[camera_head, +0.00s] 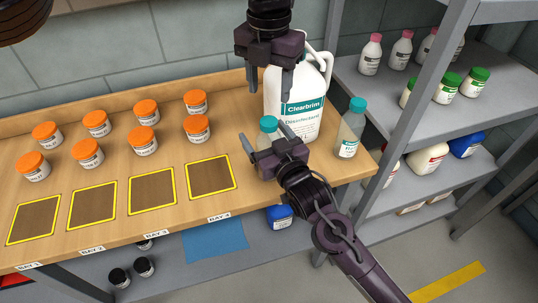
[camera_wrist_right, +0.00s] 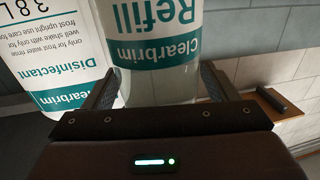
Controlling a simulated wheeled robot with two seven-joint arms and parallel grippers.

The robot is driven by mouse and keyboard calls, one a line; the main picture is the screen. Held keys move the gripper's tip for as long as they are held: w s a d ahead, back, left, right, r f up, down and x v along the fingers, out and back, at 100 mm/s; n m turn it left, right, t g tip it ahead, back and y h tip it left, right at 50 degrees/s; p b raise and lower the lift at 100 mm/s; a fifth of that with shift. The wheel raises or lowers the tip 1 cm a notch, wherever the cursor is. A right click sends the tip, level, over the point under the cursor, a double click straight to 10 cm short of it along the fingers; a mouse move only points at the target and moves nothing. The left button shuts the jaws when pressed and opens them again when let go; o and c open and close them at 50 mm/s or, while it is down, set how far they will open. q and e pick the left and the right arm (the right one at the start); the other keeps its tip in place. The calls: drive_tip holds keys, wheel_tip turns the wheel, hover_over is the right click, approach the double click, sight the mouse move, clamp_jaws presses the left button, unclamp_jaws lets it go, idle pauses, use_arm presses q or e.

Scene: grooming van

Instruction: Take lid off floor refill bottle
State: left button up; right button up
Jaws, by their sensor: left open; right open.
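A small clear refill bottle with a teal lid (camera_head: 268,124) stands on the wooden bench, its body mostly hidden by my right gripper (camera_head: 265,137). That gripper is open, with its fingers on either side of the bottle; I cannot tell whether they touch it. The right wrist view shows the bottle's label (camera_wrist_right: 155,55), upside down, reading "Refill Clearbrim". A second teal-lidded bottle (camera_head: 350,133) stands to the right, its small label unreadable. My left gripper (camera_head: 269,82) is open and empty, pointing down in front of the large white Clearbrim jug (camera_head: 303,105) in the picture.
Several orange-lidded jars (camera_head: 145,140) stand on the bench's left and middle, behind yellow-edged bay squares (camera_head: 152,191). A grey shelf rack (camera_head: 400,90) with bottles stands close on the right. The lower shelf holds a blue mat (camera_head: 215,241) and a blue container (camera_head: 279,216).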

sight(269, 121)
drive_tip(key=shift+c, duration=0.2)
drive_tip(key=c, duration=1.7)
use_arm(q)
drive_tip(key=m, duration=0.5)
drive_tip(key=shift+w, duration=0.1)
use_arm(e)
clamp_jaws()
use_arm(q)
drive_tip(key=m, duration=1.7)
drive_tip(key=shift+f, duration=0.2)
drive_tip(key=shift+m, duration=0.3)
wheel_tip(269, 121, down, 8)
drive_tip(key=shift+r, duration=0.15)
